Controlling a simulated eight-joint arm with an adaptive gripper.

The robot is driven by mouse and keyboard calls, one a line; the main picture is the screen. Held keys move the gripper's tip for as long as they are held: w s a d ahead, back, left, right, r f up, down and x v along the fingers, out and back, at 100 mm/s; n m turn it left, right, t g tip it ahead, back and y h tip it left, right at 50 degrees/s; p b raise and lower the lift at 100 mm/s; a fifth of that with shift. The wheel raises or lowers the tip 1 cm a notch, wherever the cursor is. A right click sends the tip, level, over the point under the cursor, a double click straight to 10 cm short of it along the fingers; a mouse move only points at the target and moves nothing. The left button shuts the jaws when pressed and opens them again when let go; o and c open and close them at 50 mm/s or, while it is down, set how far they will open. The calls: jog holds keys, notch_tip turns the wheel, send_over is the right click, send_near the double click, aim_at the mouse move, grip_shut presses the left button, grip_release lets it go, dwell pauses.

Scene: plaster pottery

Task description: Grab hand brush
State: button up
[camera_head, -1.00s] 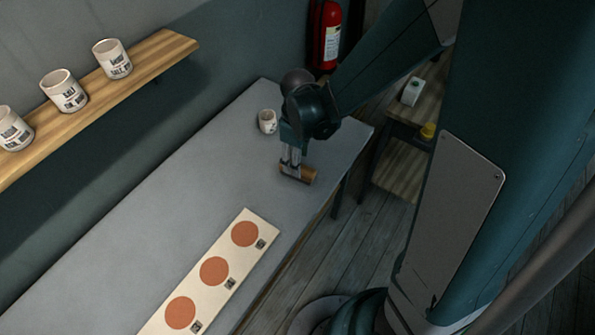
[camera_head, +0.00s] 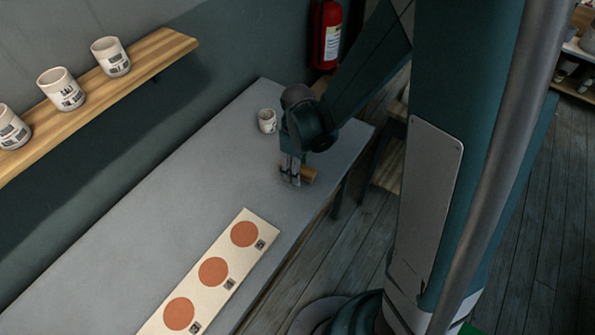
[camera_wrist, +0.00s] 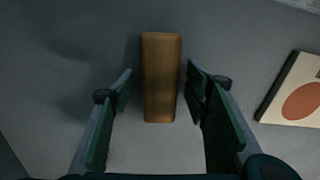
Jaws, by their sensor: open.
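The hand brush shows as a brown wooden block (camera_wrist: 161,80) in the middle of the wrist view. In the head view the brush (camera_head: 309,174) lies on the grey table near its right edge, partly hidden behind my fingers. My gripper (camera_head: 291,182) is over the table at the brush. In the wrist view my gripper (camera_wrist: 159,90) is open, with one finger on each side of the brush's near part and a gap showing on both sides. The brush's bristles are not visible.
A cream board (camera_head: 221,271) with orange discs lies on the grey table (camera_head: 130,230). A white cup (camera_head: 267,121) stands behind my gripper. A wall shelf (camera_head: 150,59) holds white cups. A fire extinguisher (camera_head: 326,38) hangs behind. The table's middle is clear.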

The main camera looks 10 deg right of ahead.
dwell(0.5)
jog(key=c, duration=1)
jog(key=shift+r, duration=0.15)
jog(key=shift+r+p, duration=0.75)
jog(key=shift+r, duration=4.1)
